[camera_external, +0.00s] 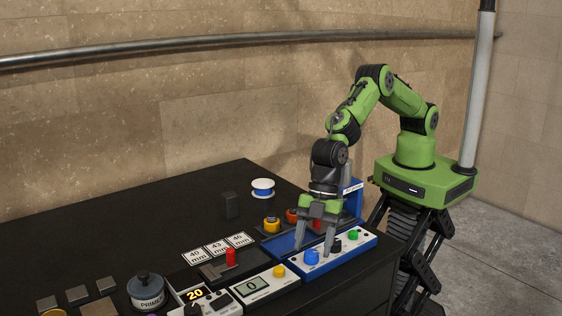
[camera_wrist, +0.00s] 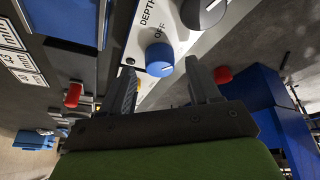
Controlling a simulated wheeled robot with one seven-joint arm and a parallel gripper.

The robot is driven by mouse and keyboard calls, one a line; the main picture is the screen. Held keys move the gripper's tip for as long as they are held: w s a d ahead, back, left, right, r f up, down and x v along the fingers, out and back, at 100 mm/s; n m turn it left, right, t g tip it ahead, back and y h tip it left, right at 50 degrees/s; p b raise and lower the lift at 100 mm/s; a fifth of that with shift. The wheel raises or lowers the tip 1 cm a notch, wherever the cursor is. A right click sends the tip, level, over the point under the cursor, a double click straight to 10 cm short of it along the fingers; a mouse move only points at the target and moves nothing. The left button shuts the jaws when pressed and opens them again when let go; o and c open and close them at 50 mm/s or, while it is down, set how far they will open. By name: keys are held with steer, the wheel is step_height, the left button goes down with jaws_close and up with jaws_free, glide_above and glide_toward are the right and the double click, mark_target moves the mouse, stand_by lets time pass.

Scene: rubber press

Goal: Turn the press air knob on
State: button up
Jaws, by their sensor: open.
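A white-topped control panel (camera_external: 333,254) with blue sides sits at the table's right front edge. It carries a blue knob (camera_external: 311,257), a black knob (camera_external: 337,246) and a green knob or button (camera_external: 353,235). In the wrist view the blue knob (camera_wrist: 159,59) stands beside the word "OFF" and near the word "DEPTH". A dark knob (camera_wrist: 203,12) is cut off at the top edge. No "press air" label is readable. My gripper (camera_external: 315,250) is open, pointing down over the panel. In the wrist view its fingertips (camera_wrist: 160,70) lie either side of the blue knob's near edge; contact cannot be told.
A grey panel (camera_external: 262,287) with a display and yellow knob stands left of the blue one. A red-topped lever or button (camera_external: 230,257) and number cards (camera_external: 216,246) lie further left. Blue press parts (camera_external: 352,195) stand close behind my gripper. The table's (camera_external: 130,215) back left is clear.

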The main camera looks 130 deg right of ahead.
steer(key=shift+w+a+f, duration=0.1)
steer(key=shift+w+f, duration=0.1)
steer(key=shift+f, duration=0.35)
steer(key=c, duration=1)
steer(key=m+b, duration=0.1)
steer(key=m+h+b, duration=0.1)
steer(key=shift+a+f+m, duration=0.15)
steer(key=shift+m, duration=0.15)
steer(key=shift+r+m+h+b, duration=0.2)
steer(key=shift+m+h+b, duration=0.2)
steer(key=shift+m, duration=0.6)
steer(key=o, duration=1)
